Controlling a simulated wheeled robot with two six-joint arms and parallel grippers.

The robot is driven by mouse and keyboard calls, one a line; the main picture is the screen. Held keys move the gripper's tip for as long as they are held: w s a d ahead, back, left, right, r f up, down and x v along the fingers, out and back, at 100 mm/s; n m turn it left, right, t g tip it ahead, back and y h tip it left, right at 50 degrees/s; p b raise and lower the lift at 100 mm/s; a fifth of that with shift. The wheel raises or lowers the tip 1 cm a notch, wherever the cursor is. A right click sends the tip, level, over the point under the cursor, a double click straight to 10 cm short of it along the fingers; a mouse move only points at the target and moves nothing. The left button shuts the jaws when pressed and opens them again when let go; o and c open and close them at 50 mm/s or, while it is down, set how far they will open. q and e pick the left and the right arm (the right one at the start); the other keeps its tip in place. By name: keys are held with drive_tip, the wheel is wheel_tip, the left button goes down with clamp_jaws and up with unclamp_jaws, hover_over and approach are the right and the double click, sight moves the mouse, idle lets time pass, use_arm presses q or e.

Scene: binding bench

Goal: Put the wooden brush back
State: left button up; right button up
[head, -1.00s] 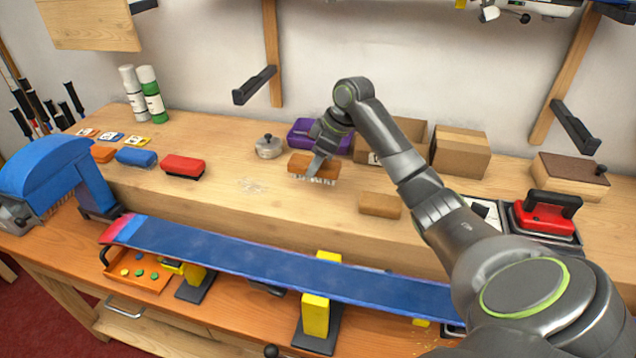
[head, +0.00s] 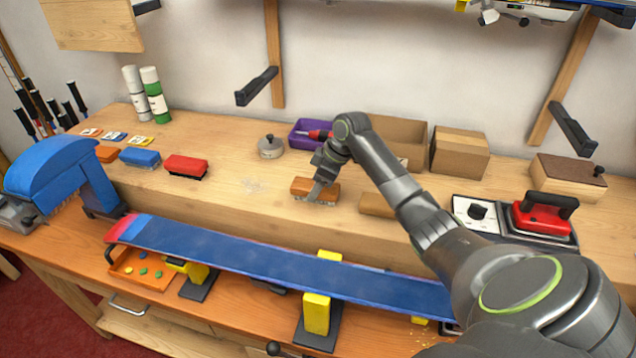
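The wooden brush (head: 330,190), with an orange-brown body, is low at the front part of the raised wooden bench shelf, right of centre. It looks to be resting on the surface or just above it. My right gripper (head: 317,191) reaches down onto it from above, one finger across its front side. The gripper appears shut on the brush; the far finger is hidden. My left gripper is out of view.
A tan block (head: 377,204) lies close right of the brush. Behind are a purple bin (head: 302,139), a lidded pot (head: 270,148) and cardboard boxes (head: 460,153). A red brush (head: 186,166) and blue brush (head: 140,157) stand left. The blue ski (head: 270,262) runs in front.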

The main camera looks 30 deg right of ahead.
drive_tip(key=shift+o, duration=1)
drive_tip(key=shift+r, duration=0.2)
drive_tip(key=b+v, duration=0.2)
drive_tip(key=v, duration=1)
